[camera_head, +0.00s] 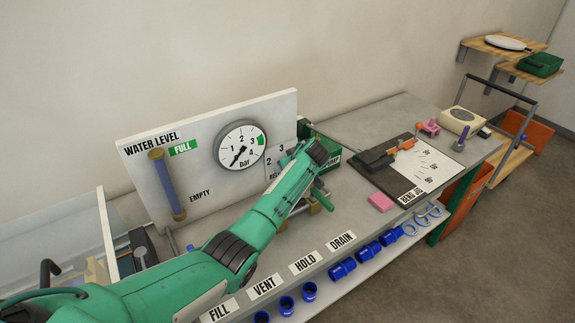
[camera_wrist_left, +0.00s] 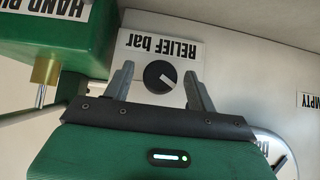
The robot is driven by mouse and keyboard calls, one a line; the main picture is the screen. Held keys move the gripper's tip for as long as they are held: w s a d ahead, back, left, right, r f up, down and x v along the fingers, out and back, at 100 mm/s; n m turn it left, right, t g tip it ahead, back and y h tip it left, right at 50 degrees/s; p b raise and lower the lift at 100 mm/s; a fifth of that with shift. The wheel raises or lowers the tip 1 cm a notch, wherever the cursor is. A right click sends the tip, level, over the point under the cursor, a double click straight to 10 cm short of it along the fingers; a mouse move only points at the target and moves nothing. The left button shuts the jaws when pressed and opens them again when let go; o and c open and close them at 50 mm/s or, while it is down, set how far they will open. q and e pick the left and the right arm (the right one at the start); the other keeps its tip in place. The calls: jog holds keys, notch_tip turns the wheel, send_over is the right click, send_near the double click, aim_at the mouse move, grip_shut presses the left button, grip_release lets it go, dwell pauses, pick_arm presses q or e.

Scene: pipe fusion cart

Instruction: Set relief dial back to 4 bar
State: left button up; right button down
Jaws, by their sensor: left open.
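The relief dial (camera_wrist_left: 160,77) is a round black knob on a white plate marked RELIEF bar, upside down in the left wrist view. A pale mark on the knob points to the lower right of that picture; I cannot read its value. My left gripper (camera_wrist_left: 159,70) is open, one finger on each side of the knob in the picture. I cannot tell whether either finger touches it. In the head view, my left arm hides the knob and fingers; part of the relief plate (camera_head: 277,160) shows with 2 and 3. My right gripper is not in view.
A pressure gauge (camera_head: 241,147) with its needle to the lower left is on the white panel (camera_head: 215,112), beside a water level tube (camera_head: 167,184). The green hand pump box (camera_wrist_left: 55,40) is close beside the gripper. A pink block (camera_head: 381,202) lies on the bench.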

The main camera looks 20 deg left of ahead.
pick_arm(q)
jog(key=c, duration=1)
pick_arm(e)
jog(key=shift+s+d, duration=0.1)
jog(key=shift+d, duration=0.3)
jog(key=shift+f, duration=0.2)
pick_arm(q)
jog(key=m+g+y+b, duration=0.1)
jog(key=b, duration=0.2)
jog(key=m+g+y+b, duration=0.1)
jog(key=b, duration=0.3)
jog(key=m+g+y+b, duration=0.1)
jog(key=g+b, duration=0.1)
jog(key=b, duration=0.2)
jog(key=shift+w+d+y, duration=0.15)
jog(key=shift+w+y, duration=0.1)
jog(key=shift+y, duration=0.15)
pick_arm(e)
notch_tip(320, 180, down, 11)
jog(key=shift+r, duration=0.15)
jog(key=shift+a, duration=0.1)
